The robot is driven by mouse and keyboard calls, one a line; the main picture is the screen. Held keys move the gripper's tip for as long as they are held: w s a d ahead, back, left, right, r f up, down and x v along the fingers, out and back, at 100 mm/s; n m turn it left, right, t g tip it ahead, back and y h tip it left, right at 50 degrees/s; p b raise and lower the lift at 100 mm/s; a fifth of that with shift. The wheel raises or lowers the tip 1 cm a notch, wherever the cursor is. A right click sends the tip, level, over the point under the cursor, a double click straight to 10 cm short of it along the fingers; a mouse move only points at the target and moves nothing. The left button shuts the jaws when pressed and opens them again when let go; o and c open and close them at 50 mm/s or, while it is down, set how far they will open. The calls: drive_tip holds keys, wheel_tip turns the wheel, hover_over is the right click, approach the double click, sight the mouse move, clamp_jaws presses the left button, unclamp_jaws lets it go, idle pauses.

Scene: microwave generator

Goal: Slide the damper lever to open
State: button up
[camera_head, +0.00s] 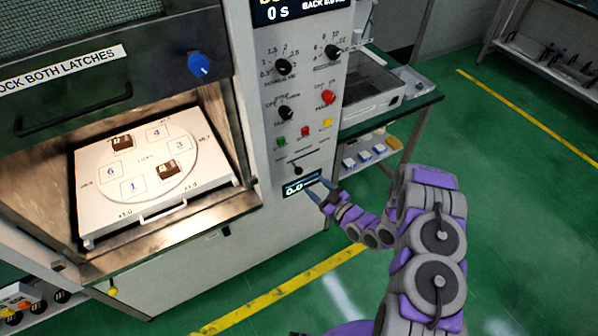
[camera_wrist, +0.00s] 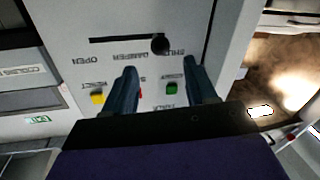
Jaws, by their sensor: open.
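The damper lever is a small black knob (camera_wrist: 160,44) on a dark slot in the grey control panel. In the wrist view, where the lettering appears upside down, the knob sits at the SHUT end, and the slot (camera_wrist: 110,40) runs left toward OPEN. The lever also shows low on the panel in the head view (camera_head: 297,169). My gripper (camera_head: 318,187) is open and empty in front of the panel's lower part, near the small display. In the wrist view its two fingers (camera_wrist: 160,68) point toward the slot, with the knob beyond and between their tips. No contact is visible.
Green, red and yellow buttons (camera_head: 305,131) sit above the lever, with dials higher up. A small display (camera_head: 300,186) is below it. The open chamber with a white tray (camera_head: 100,210) lies left. A side table (camera_head: 420,101) stands right. Green floor is clear at right.

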sight(298, 171)
drive_tip(key=b+x, duration=0.1)
drive_tip(key=x, duration=0.9)
drive_tip(key=shift+s, duration=0.1)
drive_tip(key=shift+c, duration=0.3)
clamp_jaws()
